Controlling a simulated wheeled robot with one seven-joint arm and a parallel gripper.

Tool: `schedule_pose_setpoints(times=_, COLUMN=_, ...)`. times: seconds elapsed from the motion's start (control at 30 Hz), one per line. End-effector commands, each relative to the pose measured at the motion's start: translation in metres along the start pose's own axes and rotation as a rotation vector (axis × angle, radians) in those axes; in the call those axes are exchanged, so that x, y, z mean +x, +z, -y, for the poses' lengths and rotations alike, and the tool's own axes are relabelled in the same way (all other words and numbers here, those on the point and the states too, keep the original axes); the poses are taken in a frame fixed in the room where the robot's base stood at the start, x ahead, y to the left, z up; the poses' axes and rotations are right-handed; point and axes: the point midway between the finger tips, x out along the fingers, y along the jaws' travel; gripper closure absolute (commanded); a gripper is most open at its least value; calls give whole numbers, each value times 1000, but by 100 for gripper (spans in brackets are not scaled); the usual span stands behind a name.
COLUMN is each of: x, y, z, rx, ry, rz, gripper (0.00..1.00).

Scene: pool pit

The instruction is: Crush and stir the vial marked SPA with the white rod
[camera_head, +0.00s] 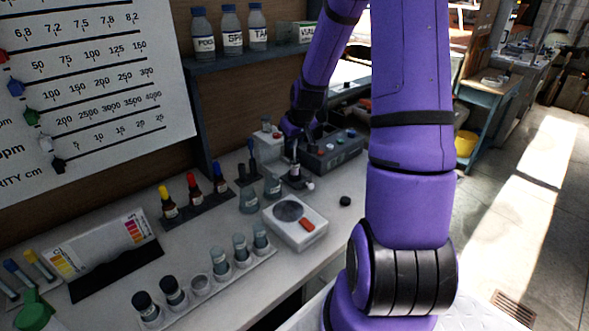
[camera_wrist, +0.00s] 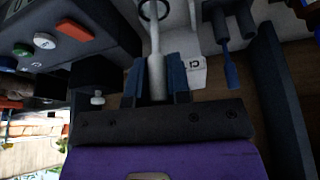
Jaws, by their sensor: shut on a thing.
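My gripper (camera_wrist: 157,78) is shut on the white rod (camera_wrist: 155,42), which stands out between the blue fingers in the wrist view. The rod's far end reaches a ring-shaped opening (camera_wrist: 153,9) at the top edge; I cannot tell how deep it goes. In the head view my gripper (camera_head: 300,135) is at the back of the bench, partly hidden by the arm. Below it is a small dark holder (camera_head: 296,181) with a pale vial-like piece. No SPA mark is readable there. A shelf bottle (camera_head: 232,38) has a label beginning with SP.
A control box with coloured buttons (camera_head: 335,150) stands close to my gripper on the right. Dark blue tools (camera_head: 252,158) stand on the left. A white scale (camera_head: 296,230), beakers (camera_head: 249,202) and a rack of vials (camera_head: 222,277) are nearer. A small black cap (camera_head: 345,201) lies on the bench.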

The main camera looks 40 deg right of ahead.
Motion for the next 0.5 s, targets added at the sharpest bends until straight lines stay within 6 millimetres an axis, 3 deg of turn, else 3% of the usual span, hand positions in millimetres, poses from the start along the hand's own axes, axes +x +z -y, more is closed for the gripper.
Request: schedule_pose_setpoints(times=0.5, x=-24, y=-10, z=0, rx=0, ry=1, rz=-3, gripper=100)
